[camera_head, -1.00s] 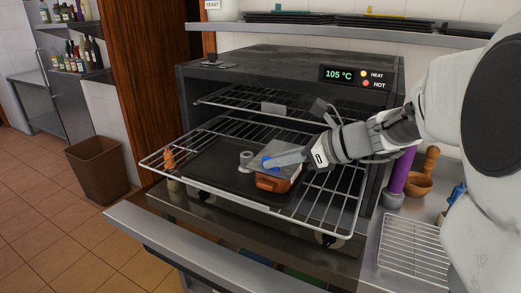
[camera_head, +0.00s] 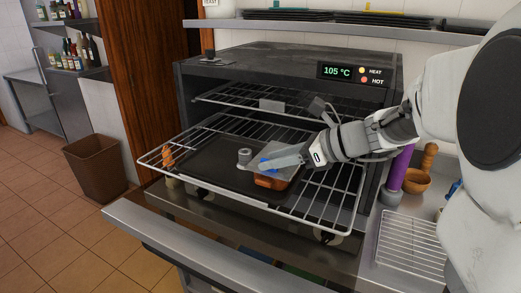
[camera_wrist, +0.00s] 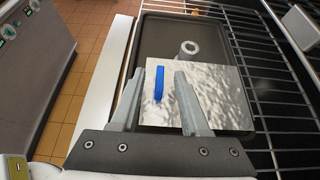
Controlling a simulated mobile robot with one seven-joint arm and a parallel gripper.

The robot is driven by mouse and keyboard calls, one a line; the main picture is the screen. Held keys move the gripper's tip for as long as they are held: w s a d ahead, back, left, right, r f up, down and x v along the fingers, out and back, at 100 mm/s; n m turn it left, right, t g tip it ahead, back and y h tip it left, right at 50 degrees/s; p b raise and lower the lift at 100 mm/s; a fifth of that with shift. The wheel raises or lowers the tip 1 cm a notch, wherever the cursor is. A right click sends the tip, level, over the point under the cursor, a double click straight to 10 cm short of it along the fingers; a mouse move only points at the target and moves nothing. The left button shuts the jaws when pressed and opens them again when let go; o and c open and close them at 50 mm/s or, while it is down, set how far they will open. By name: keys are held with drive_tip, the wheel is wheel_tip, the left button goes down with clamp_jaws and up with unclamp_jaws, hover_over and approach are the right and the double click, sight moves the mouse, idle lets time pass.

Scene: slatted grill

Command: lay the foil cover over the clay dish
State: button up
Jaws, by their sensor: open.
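The foil cover (camera_head: 288,174) is a flat silvery sheet with a blue handle (camera_head: 265,163). It lies over the orange-brown clay dish (camera_head: 268,183), whose near side shows below it. In the wrist view the cover (camera_wrist: 228,98) hides the dish, and its blue handle (camera_wrist: 158,84) stands between my fingers. My gripper (camera_head: 272,162) is over the cover. In the wrist view my gripper (camera_wrist: 160,73) is open, with a finger on each side of the handle and gaps beside it. I cannot tell whether the cover is seated evenly on the dish.
The dish sits on a dark tray (camera_head: 205,170) on a wire rack (camera_head: 325,207) pulled out of the oven (camera_head: 290,60). A small grey ring-shaped piece (camera_head: 244,156) stands left of the dish. An upper rack (camera_head: 225,97) is above. A purple-handled tool (camera_head: 398,168) stands at the right.

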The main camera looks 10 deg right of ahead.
wheel_tip(320, 180, up, 7)
drive_tip(key=p, duration=0.5)
drive_tip(key=shift+f+p, duration=0.15)
drive_tip(key=shift+p, duration=0.25)
drive_tip(key=shift+f, duration=0.1)
drive_tip(key=s+a+f+n+g+h, duration=0.1)
drive_tip(key=s+a+n+g+h, duration=0.15)
drive_tip(key=s+n, duration=0.35)
drive_tip(key=s+a+f+n+g+h, duration=0.1)
drive_tip(key=s+a+f+n, duration=0.15)
drive_tip(key=s+n, duration=0.4)
drive_tip(key=s+d+f+n+t+h+b, duration=0.1)
drive_tip(key=s+d+n+t+h, duration=0.1)
drive_tip(key=s+d+n+h, duration=0.4)
drive_tip(key=s+d+n, duration=0.1)
drive_tip(key=s+n, duration=0.2)
drive_tip(key=n, duration=0.3)
drive_tip(key=shift+f+n, duration=0.35)
